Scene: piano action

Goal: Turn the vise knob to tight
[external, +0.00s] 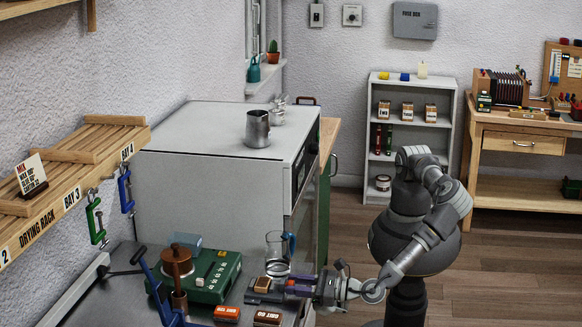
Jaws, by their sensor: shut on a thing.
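My gripper (290,286) reaches in from the right, low over the right edge of the metal worktop. Its fingers are shut at the right end of a small dark block with a tan top (262,284), which looks like the vise. The knob itself is hidden between the fingers, so I cannot tell how far it is turned. A blue tool with a long slanted handle (156,284) stands at the front left of the worktop, well apart from my gripper.
A glass jug with a blue handle (278,254) stands just behind my gripper. A green machine (208,276) and a brown-topped grinder-like thing (177,262) are to the left. The floor at right is clear.

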